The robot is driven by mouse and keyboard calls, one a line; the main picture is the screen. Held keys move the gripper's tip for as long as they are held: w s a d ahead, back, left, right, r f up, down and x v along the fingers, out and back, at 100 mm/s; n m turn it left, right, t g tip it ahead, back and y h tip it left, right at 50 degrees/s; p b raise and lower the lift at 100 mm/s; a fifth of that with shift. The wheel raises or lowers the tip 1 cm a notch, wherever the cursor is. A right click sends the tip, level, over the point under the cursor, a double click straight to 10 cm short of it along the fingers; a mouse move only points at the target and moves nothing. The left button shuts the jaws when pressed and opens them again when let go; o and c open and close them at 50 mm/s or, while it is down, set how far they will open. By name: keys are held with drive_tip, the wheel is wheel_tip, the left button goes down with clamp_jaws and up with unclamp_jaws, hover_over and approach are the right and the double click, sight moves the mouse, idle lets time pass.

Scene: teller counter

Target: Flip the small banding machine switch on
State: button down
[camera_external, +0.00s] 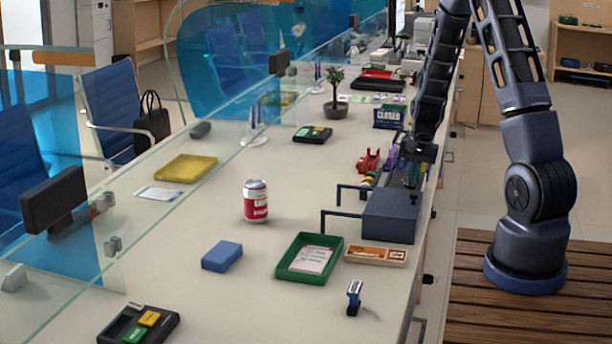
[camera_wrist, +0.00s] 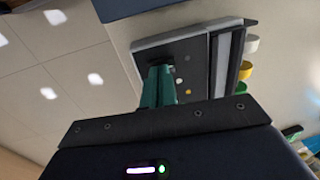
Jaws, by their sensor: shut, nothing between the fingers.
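My gripper (camera_external: 413,178) points down over the right edge of the counter, just behind a blue-grey box. In the wrist view its teal fingers (camera_wrist: 158,80) are shut together and hold nothing. Their tips are over a low grey machine (camera_wrist: 202,52) with a dark top panel, a pale strip and a few small coloured dots, which looks like the small banding machine. Whether the tips touch it is unclear. I cannot make out the switch or its position; the fingers cover part of the panel. In the external view my gripper and the box mostly hide this machine.
The blue-grey box (camera_external: 388,218) with black brackets stands close in front of my gripper. Yellow and green rolls (camera_wrist: 246,70) line the machine's side. A red dispenser (camera_external: 368,160) is nearby. A green tray (camera_external: 335,243), stamp (camera_external: 354,297) and can (camera_external: 255,203) stand nearer the front.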

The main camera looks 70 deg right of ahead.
drive_tip(key=shift+r, duration=0.1)
wheel_tip(320, 180, up, 14)
drive_tip(key=s, duration=0.2)
idle(0.7)
idle(0.3)
drive_tip(key=shift+w, duration=0.7)
drive_tip(key=shift+f, duration=0.25)
hover_over(415, 187)
drive_tip(key=w, duration=0.2)
wheel_tip(415, 187, down, 12)
drive_tip(key=shift+d+f, duration=0.1)
drive_tip(key=shift+d, duration=0.05)
drive_tip(key=shift+w+f, duration=0.15)
drive_tip(key=shift+f, duration=0.55)
